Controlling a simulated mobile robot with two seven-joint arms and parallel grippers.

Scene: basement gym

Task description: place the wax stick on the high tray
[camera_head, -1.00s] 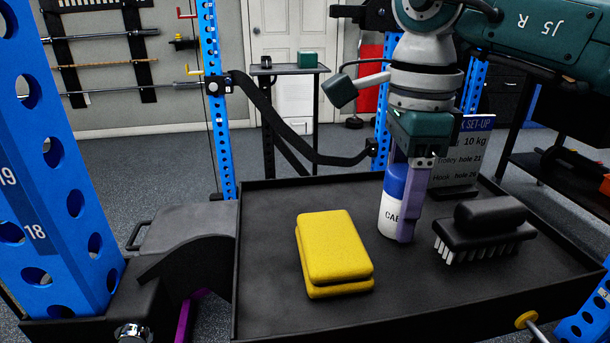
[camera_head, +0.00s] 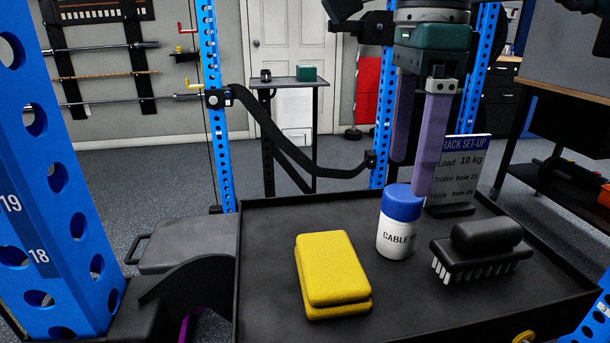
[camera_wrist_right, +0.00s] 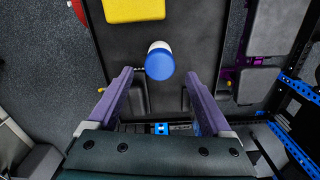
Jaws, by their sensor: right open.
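The wax stick (camera_head: 398,236) is a white cylinder with a blue cap, lettered "CABLE W", part of the label cut off. It stands upright on the black high tray (camera_head: 265,290), between the yellow sponges and the brush. In the right wrist view the wax stick (camera_wrist_right: 160,62) shows from above, beyond and between the fingertips. My right gripper (camera_head: 408,180) is open and empty, its purple fingers pointing down just above and behind the cap. It also shows in the right wrist view (camera_wrist_right: 160,82). My left gripper is not in view.
Stacked yellow sponges (camera_head: 332,268) lie left of the wax stick. A black brush (camera_head: 482,250) lies to its right, and a rack set-up sign (camera_head: 464,165) stands behind. Blue rack posts (camera_head: 55,190) flank the tray. The tray's front left is bare.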

